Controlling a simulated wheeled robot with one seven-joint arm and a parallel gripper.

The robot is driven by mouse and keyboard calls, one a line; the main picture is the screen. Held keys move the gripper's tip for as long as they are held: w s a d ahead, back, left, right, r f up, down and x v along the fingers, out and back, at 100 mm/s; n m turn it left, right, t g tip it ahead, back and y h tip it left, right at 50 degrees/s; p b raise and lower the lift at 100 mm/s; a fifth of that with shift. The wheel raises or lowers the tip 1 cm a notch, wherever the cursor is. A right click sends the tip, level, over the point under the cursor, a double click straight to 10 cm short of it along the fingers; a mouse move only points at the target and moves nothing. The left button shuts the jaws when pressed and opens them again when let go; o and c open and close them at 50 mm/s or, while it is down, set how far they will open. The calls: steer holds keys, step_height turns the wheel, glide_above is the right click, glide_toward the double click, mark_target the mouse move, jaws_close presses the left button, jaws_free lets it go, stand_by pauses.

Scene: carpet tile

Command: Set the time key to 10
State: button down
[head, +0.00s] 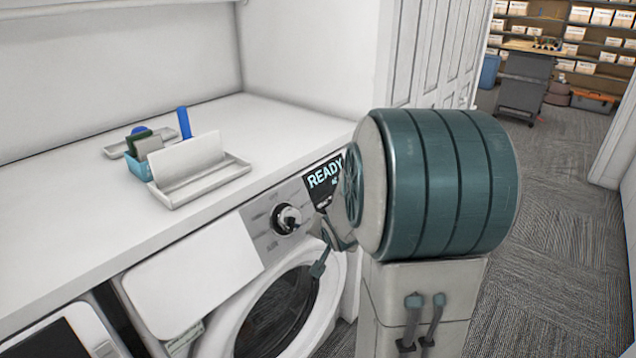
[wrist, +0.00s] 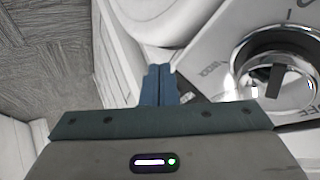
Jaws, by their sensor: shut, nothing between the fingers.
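The white washing machine (head: 230,318) stands under the counter, with a grey control panel. The panel has a round dial (head: 287,219) and a dark display (head: 325,181) reading "READY"; the display's right part is hidden behind my arm. No key marked as the time key can be made out. My gripper (head: 318,270) is in front of the panel, below and right of the dial. In the wrist view my gripper (wrist: 158,84) has its fingers together and empty, left of the chrome dial (wrist: 275,72), apart from it.
The white counter (head: 90,220) holds a blue caddy (head: 138,167) and a white tray (head: 205,185). The round washer door (head: 275,315) is below the panel. Open carpet (head: 560,230) lies to the right, with a grey cart (head: 525,85) and shelves beyond.

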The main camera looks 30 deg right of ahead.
steer(key=d+r+m+t+p, duration=0.1)
steer(key=d+m+t, duration=0.3)
steer(key=d, duration=0.4)
steer(key=w+d+r+m+t+h+p, duration=0.1)
steer(key=d+r+m+t, duration=0.3)
steer(key=d+m, duration=0.3)
steer(key=shift+d+t, duration=0.8)
steer(key=shift+d, duration=0.35)
steer(key=shift+w, duration=0.1)
steer(key=w+a+f+b, duration=0.3)
steer(key=w+f+b, duration=0.1)
steer(key=w, duration=0.3)
steer(key=shift+b, duration=0.55)
steer(key=shift+w, duration=0.15)
